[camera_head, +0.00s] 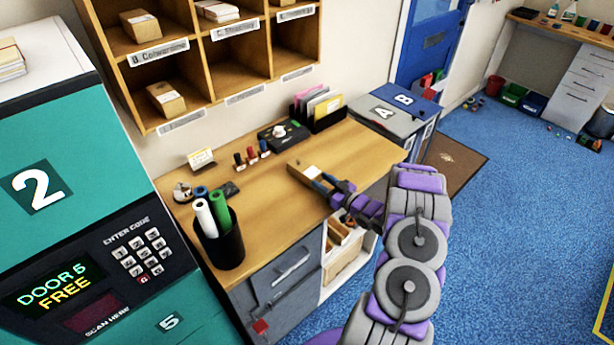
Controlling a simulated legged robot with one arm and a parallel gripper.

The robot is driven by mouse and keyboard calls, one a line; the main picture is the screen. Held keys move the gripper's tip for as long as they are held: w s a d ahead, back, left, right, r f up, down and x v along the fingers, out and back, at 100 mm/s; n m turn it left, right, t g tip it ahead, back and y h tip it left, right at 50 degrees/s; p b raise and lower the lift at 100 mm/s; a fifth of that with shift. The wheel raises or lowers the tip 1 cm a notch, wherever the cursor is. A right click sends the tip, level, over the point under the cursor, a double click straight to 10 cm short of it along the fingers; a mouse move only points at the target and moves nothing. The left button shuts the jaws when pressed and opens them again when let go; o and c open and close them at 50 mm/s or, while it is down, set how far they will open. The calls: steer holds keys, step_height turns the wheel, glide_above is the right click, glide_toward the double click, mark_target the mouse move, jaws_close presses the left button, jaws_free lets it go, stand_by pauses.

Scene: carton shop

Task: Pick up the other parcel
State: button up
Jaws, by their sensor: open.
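A small tan parcel (302,173) lies on the wooden desk, right at the tips of my gripper (319,182). My gripper is open, low over the desk and pointing left toward the parcel. I cannot tell whether the fingers touch it or stand around it. Another brown parcel (168,100) sits in a lower cubby of the wall shelf, and one more parcel (142,27) with a white label sits in the cubby above it, both far from my gripper.
The wooden desk (262,208) holds a black cup (222,245) of rolls, several stamps, a black device (284,134) and a file holder (318,106). Bins lettered A and B (396,108) stand behind it. A teal locker (70,170) stands left.

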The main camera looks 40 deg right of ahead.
steer(key=o, duration=0.3)
steer(key=shift+d+f, duration=0.1)
steer(key=shift+d, duration=0.15)
steer(key=o, duration=0.5)
steer(key=shift+a+r, duration=0.2)
steer(key=shift+a, duration=0.45)
steer(key=shift+d, duration=0.15)
